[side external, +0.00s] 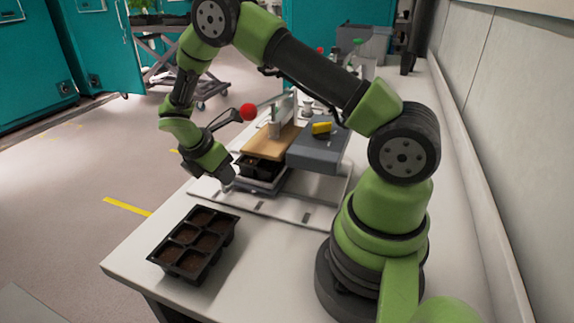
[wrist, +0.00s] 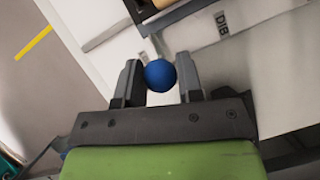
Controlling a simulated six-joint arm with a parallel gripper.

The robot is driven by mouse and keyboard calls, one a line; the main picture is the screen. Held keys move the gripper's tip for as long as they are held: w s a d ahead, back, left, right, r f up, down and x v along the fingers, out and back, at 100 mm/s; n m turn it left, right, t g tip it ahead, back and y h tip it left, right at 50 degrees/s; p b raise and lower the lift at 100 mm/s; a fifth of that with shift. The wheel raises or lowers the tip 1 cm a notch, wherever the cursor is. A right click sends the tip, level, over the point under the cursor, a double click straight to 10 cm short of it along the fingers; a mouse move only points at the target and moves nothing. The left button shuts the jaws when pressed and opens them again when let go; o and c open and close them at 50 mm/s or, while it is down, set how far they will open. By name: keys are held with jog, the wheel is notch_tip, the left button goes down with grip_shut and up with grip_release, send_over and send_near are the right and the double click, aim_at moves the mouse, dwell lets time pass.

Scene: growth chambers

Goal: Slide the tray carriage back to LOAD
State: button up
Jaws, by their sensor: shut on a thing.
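The tray carriage (side external: 270,184) is a low grey platform on the pale base plate, under the front of the grey machine. A black cell tray (side external: 258,172) sits on it, partly beneath a wooden board. My gripper (side external: 229,178) is low at the carriage's left front corner. In the wrist view my gripper (wrist: 160,86) has its two fingers on either side of a blue ball knob (wrist: 160,74) and is shut on it. The gripper hides the knob in the side view. A label beginning "DIB" (wrist: 222,22) shows on the pale plate; no LOAD marking is readable.
A second black tray (side external: 194,243) of soil cells stands at the bench's front left. A red ball lever (side external: 248,112) stands above the wooden board (side external: 272,138). A yellow item (side external: 321,128) rests on the grey machine (side external: 318,150). The base plate (side external: 290,211) is bare in front.

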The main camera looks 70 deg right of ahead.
send_over(195, 190)
jog(key=o, duration=0.6)
jog(key=shift+o, duration=0.2)
dwell(0.5)
jog(key=shift+r, duration=0.1)
notch_tip(195, 190, up, 8)
dwell(0.6)
